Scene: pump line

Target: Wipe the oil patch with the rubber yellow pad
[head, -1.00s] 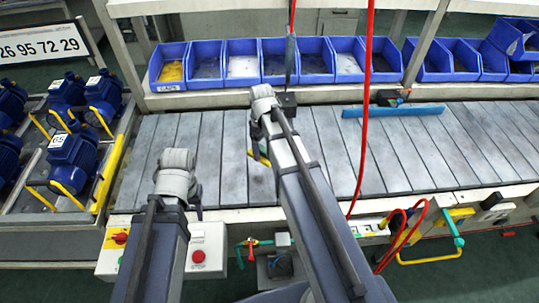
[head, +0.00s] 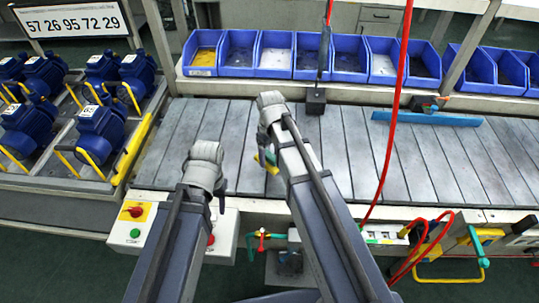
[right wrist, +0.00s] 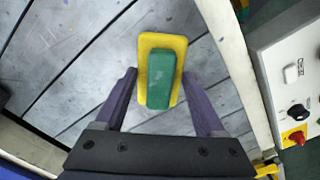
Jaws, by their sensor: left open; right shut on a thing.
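The yellow pad (right wrist: 148,44) with a green block handle (right wrist: 161,82) shows between the fingers of my right gripper (right wrist: 160,74) in the right wrist view. My right gripper is shut on it, above the grey slatted table (right wrist: 75,60). In the head view only a bit of the yellow pad (head: 272,168) shows beside my right wrist. My left gripper (head: 220,203) hangs near the table's front edge, mostly hidden behind its wrist, open. I cannot make out a clear oil patch; the slats show only faint grey smudges.
Blue bins (head: 274,55) line the back. A blue bar (head: 427,118) and a dark block (head: 315,102) rest on the table. A red hose (head: 392,130) hangs right of my right arm. Blue motors (head: 100,130) stand at left. A control box (head: 150,232) sits at the front.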

